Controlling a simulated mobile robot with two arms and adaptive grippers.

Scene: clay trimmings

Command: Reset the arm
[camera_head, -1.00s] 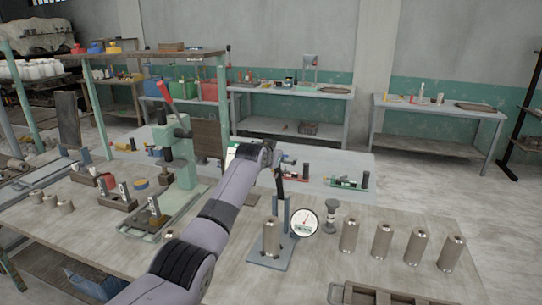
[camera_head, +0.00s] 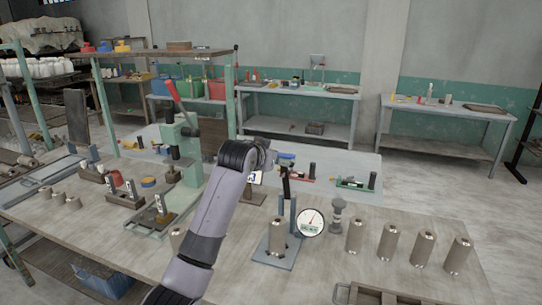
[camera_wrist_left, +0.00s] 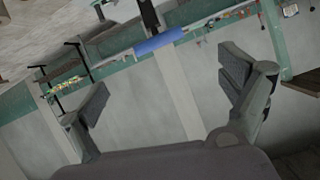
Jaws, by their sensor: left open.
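My left arm (camera_head: 215,220) reaches up from the bottom of the head view over the workbench. Its far end is near the middle of the view, and the fingers there cannot be made out. In the left wrist view my left gripper (camera_wrist_left: 166,75) has its two dark fingers spread wide with nothing between them. That view is tilted and looks toward the wall and far benches. My right gripper is in neither view.
The wooden workbench (camera_head: 330,275) holds a dial gauge (camera_head: 311,222) on a stand and several metal cylinders (camera_head: 388,240) on the right. A green press (camera_head: 187,150) with a red lever stands left of my arm. Further benches (camera_head: 445,112) line the wall.

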